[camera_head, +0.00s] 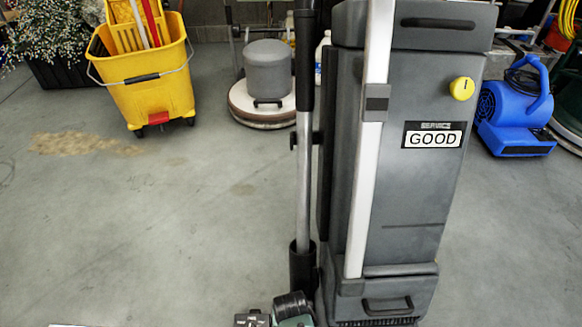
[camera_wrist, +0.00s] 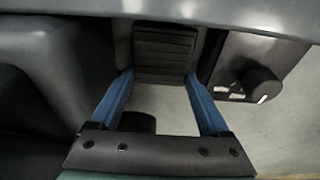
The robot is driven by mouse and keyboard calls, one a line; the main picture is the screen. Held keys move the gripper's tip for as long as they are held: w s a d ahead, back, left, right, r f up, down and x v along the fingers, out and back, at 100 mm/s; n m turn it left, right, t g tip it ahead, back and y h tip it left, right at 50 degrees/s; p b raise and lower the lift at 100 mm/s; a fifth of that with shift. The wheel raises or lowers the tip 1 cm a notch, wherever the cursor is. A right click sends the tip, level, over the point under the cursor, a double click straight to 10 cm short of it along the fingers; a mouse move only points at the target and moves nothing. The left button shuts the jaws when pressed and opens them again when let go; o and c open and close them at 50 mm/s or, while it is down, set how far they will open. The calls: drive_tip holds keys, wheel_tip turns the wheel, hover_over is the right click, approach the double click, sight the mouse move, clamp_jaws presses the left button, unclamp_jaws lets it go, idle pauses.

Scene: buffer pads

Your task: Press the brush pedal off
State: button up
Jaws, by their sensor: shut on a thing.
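The grey upright floor machine (camera_head: 400,190) stands right of centre in the head view, with a yellow knob and a "SERVICE GOOD" label. In the wrist view, a dark ribbed pedal (camera_wrist: 165,52) shows at the top middle. My gripper (camera_wrist: 160,78) has its two blue fingers at the left and right sides of the pedal's near edge, shut on it. The pedal's underside is hidden, and I cannot tell whether it is pressed down. My fingertips cannot be made out in the head view.
In the wrist view, a dark panel with a round knob (camera_wrist: 258,85) lies right of the fingers. A yellow mop bucket (camera_head: 150,85), a round floor polisher (camera_head: 265,85) and a blue blower (camera_head: 515,110) stand behind.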

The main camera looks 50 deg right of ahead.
drive_tip(key=shift+w+d+f+g+y+b, duration=0.2)
drive_tip(key=shift+d+f+g+y+b, duration=0.1)
drive_tip(key=shift+g+y+b, duration=0.25)
drive_tip(key=shift+y, duration=0.35)
drive_tip(key=o, duration=1.1)
wheel_tip(320, 180, up, 13)
drive_tip(key=p, duration=1)
drive_tip(key=shift+w+d, duration=0.15)
